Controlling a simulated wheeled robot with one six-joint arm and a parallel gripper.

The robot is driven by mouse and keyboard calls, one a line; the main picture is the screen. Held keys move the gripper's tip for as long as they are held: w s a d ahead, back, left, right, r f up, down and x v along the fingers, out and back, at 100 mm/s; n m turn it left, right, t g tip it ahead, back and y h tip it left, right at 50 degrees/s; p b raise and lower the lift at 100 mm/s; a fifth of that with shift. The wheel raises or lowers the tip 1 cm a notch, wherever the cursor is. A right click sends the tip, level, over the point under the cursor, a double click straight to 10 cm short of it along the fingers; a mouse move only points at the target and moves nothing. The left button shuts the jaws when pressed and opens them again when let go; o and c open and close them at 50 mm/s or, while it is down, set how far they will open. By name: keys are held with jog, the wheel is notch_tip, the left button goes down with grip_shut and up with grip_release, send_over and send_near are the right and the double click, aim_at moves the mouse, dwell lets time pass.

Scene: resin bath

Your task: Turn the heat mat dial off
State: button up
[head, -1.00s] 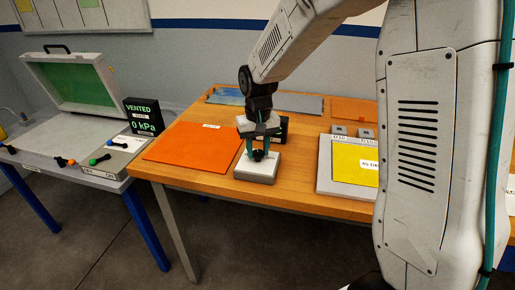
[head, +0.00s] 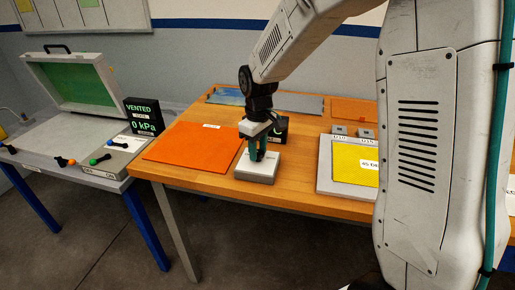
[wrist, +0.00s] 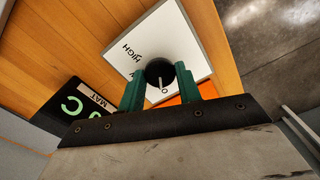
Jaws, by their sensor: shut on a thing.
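The heat mat dial is a round black knob (wrist: 159,71) with a pale pointer line, on a white control box (head: 257,170). In the wrist view the box top (wrist: 140,40) carries the word HIGH; other lettering is partly covered by the knob. My gripper (head: 257,155) points down over the box, its teal fingers shut on the knob, one on each side in the wrist view (wrist: 160,82). In the head view the fingers hide most of the knob. The orange heat mat (head: 185,147) lies flat on the wooden table left of the box.
A black display (head: 281,130) stands close behind my gripper; the wrist view shows MAT and C on it. A grey-framed yellow panel (head: 325,175) lies to the right. A grey bench (head: 65,155) with an open-lidded chamber (head: 75,80) and a VENTED display (head: 144,116) stands left.

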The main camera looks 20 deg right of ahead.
jog(key=shift+w+r, duration=0.1)
dwell(0.3)
jog(key=o, duration=1)
notch_tip(320, 180, up, 8)
jog(key=shift+f, duration=0.15)
jog(key=s+d+r+m, duration=0.1)
jog(key=s+r+m, duration=0.2)
jog(key=s, duration=1.2)
jog(key=s+d+r+m+t, duration=0.1)
jog(key=s+r+m, duration=0.1)
jog(key=s, duration=1.3)
jog(key=shift+s+d+r+m, duration=0.3)
jog(key=shift+s+r+m, duration=0.1)
jog(key=shift+m, duration=0.3)
